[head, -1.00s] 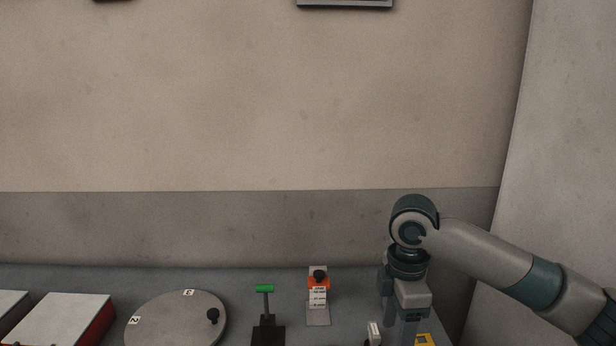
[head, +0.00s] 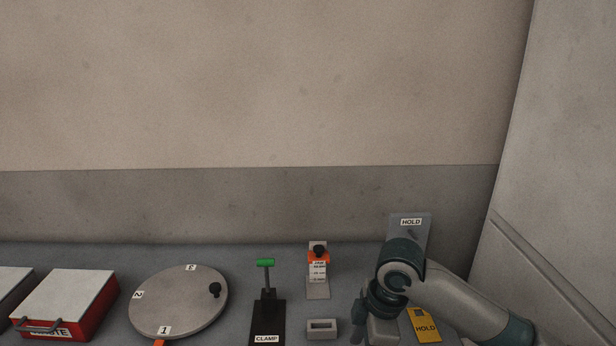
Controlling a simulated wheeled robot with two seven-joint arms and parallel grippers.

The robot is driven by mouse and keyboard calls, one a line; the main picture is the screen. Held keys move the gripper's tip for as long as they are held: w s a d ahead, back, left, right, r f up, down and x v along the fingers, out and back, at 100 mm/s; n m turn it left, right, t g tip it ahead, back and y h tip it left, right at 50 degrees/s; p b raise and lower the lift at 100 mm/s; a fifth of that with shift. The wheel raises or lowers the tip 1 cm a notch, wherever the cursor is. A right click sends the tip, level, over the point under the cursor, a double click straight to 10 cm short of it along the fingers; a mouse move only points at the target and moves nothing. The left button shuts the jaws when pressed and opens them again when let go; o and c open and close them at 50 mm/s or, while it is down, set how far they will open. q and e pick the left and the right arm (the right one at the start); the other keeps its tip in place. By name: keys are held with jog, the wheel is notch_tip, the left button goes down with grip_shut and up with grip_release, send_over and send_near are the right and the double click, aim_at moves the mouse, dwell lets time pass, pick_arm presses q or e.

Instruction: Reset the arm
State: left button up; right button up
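My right arm (head: 450,295) comes in from the right, grey with dark teal joints. Its gripper (head: 376,330) hangs low at the bottom edge, over the bench between a small grey slotted block (head: 321,329) and a yellow HOLD tag (head: 425,325). The fingertips are cut off or hidden, so I cannot tell open from shut, or whether anything is held. My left arm and gripper are not in view.
A round disc with numbered labels (head: 180,305), a green-handled CLAMP lever (head: 265,305), an orange-and-white device on a stand (head: 318,270) and a red box with a pale lid (head: 65,300) stand on the bench. A HOLD plate (head: 411,230) rises behind my arm.

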jog(key=s+a+f+m+t+y, duration=0.25)
jog(key=s+f+m, duration=0.45)
jog(key=s+f, duration=0.45)
jog(key=s+d+f+m+h, duration=0.2)
jog(key=s+d+f+m, duration=0.25)
jog(key=s+d, duration=0.35)
jog(key=s+d+f+m+h, duration=0.3)
jog(key=s+d+f+m, duration=0.15)
jog(key=s+d, duration=0.35)
notch_tip(320, 180, down, 27)
jog(key=s+a, duration=0.1)
jog(key=s+d+f+n+g, duration=0.1)
jog(key=s+d+f+g, duration=0.1)
jog(key=s+f, duration=1.6)
jog(key=shift+s+d+f, duration=0.4)
jog(key=shift+d+f, duration=0.05)
jog(key=shift+f, duration=0.2)
